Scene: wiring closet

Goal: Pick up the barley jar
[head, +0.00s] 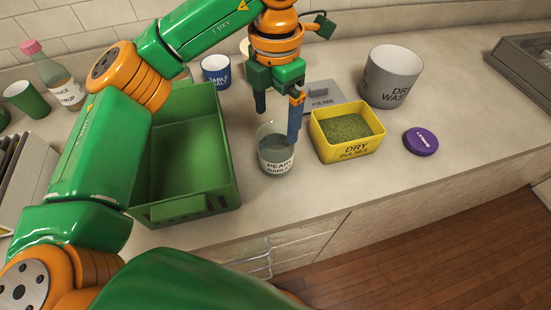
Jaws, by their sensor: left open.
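The barley jar (277,160) is a clear jar with a "PEARL BARLEY" label and dark grey-blue contents. It stands upright on the counter, right of the green crate. My left gripper (278,120) points down above it with its fingers spread apart. Nothing shows between the fingers. My right gripper is not in view.
A green crate (228,165) stands left of the jar. A yellow dry pulses tub (356,150) stands close on the right, with a purple lid (421,142) beyond. A grey dry waste bin (392,77) and a table salt cup (216,72) stand behind. The counter's front right is clear.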

